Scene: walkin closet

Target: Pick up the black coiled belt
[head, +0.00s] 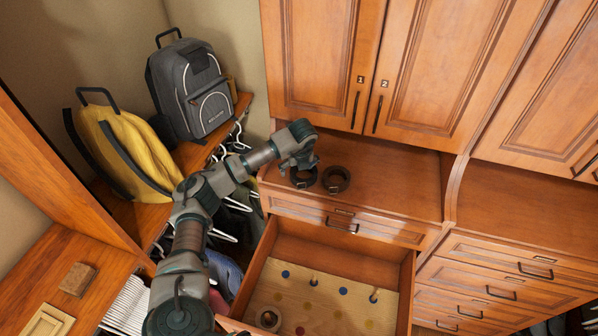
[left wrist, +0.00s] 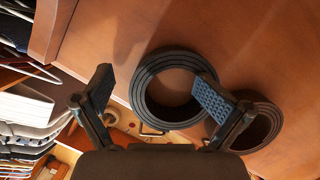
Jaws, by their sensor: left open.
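The black coiled belt (head: 304,187) lies on the wooden counter below the upper cabinets, partly covered by my gripper in the head view. In the left wrist view the black belt (left wrist: 147,104) is a dark ring close to my fingers. My left gripper (head: 302,166) is open just above it and holds nothing. In the left wrist view my left gripper (left wrist: 157,92) has one finger left of the ring and the other overlapping its right side. I cannot tell whether a finger touches it. My right gripper is not in view.
A brown coiled belt (head: 336,190) lies right beside the black one; the left wrist view shows it too (left wrist: 273,121). An open drawer (head: 340,262) juts out below, with another coil (head: 268,320) inside. The counter (head: 400,195) is clear to the right.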

